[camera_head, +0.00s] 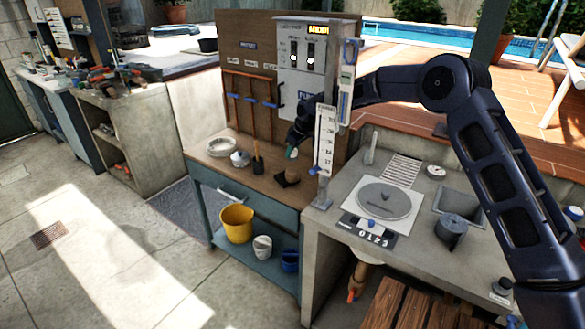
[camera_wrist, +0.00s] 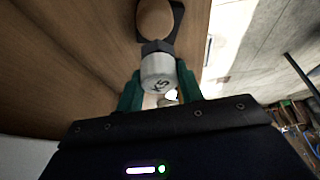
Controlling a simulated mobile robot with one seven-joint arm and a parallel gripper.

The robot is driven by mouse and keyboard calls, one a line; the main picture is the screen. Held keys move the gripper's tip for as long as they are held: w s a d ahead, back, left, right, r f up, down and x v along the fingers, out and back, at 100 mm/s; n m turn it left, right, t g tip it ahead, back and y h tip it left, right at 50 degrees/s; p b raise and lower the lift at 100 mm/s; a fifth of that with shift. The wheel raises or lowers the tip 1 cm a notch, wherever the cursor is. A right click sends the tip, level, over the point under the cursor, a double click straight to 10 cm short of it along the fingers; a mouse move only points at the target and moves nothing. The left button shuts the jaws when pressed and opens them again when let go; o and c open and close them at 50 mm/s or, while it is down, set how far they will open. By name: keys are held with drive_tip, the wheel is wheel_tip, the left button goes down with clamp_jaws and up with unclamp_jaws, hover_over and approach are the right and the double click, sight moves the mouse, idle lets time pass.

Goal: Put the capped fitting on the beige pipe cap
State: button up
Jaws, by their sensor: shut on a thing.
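My gripper (camera_wrist: 158,78) has green fingers and is shut on the capped fitting (camera_wrist: 158,68), a white cylinder with dark lettering and a dark collar at its far end. The beige pipe cap (camera_wrist: 155,17) is a rounded brown-beige dome on a black square base, beyond the fitting in the wrist view. In the head view the beige pipe cap (camera_head: 292,174) sits on the wooden bench top, and my gripper (camera_head: 292,152) is above it. The fitting looks apart from the cap, though the gap is hard to judge. My gripper partly hides the fitting in the head view.
A white gauge board (camera_head: 324,140) stands close to the right of my gripper. A dark upright tool (camera_head: 258,164), a grey-white lidded item (camera_head: 239,159) and a white dish (camera_head: 221,147) stand to the left on the bench. A panel with pipes (camera_head: 252,95) rises behind.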

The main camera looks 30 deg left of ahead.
sight(292, 160)
drive_tip(key=shift+f, duration=2.4)
drive_tip(key=shift+f, duration=0.1)
drive_tip(key=o, duration=1)
drive_tip(key=v, duration=1.2)
